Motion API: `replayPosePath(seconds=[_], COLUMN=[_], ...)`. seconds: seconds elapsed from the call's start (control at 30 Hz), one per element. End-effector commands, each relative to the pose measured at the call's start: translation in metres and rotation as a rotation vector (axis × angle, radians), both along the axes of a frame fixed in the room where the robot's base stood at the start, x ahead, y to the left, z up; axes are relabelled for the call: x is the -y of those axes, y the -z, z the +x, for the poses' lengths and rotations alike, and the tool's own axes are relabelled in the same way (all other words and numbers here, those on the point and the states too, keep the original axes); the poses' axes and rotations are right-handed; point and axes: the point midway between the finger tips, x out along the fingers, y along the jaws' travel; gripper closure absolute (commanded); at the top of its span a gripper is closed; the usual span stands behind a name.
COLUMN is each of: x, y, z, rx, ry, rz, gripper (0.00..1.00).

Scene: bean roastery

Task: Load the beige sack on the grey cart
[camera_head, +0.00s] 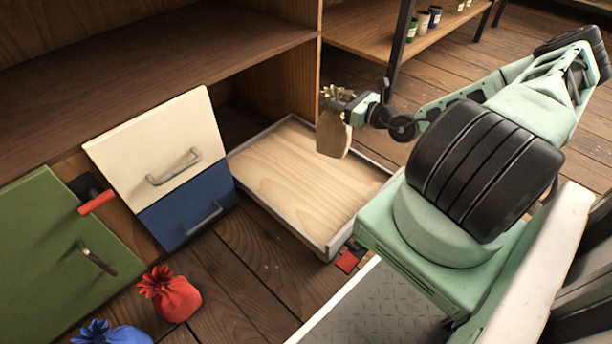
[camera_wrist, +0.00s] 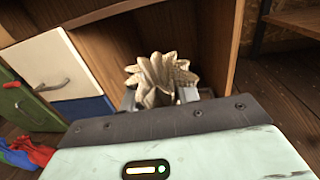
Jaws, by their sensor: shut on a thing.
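The beige sack (camera_head: 333,136) hangs upright from my gripper (camera_head: 340,101), which is shut on its gathered neck. In the head view it appears over the far right part of a low, grey-rimmed bed with a pale wooden floor, which looks like the grey cart (camera_head: 288,221). Whether the sack's bottom touches that floor I cannot tell. In the wrist view the ruffled top of the sack (camera_wrist: 160,78) shows between the fingers of my gripper (camera_wrist: 160,96); its body is hidden below. The cart's bed is otherwise empty.
A red sack (camera_head: 172,296) and a blue sack (camera_head: 112,333) sit on the plank floor at lower left. Cream (camera_head: 150,130), blue (camera_head: 190,208) and green (camera_head: 50,240) fronts with handles stand left of the cart. A wooden cabinet (camera_head: 285,60) rises behind; a shelf with jars is beyond.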

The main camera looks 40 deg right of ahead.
Motion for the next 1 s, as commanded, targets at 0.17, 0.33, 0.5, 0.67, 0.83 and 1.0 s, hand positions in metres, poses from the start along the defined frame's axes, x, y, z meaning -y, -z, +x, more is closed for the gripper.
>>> replayPosePath(seconds=[0.17,0.33,0.5,0.67,0.83,1.0], x=[0.019,0.022,0.022,0.022,0.022,0.021], y=[0.004,0.019,0.047,0.067,0.077,0.099], z=[-0.013,-0.015,-0.015,-0.015,-0.015,-0.015], rx=[0.008,0.008,0.008,0.008,0.008,0.008], ry=[0.0,-0.001,-0.001,-0.001,-0.001,-0.001], rz=[-0.001,0.001,0.003,0.001,0.001,0.002], gripper=[1.0,1.0,1.0,1.0,1.0,1.0])
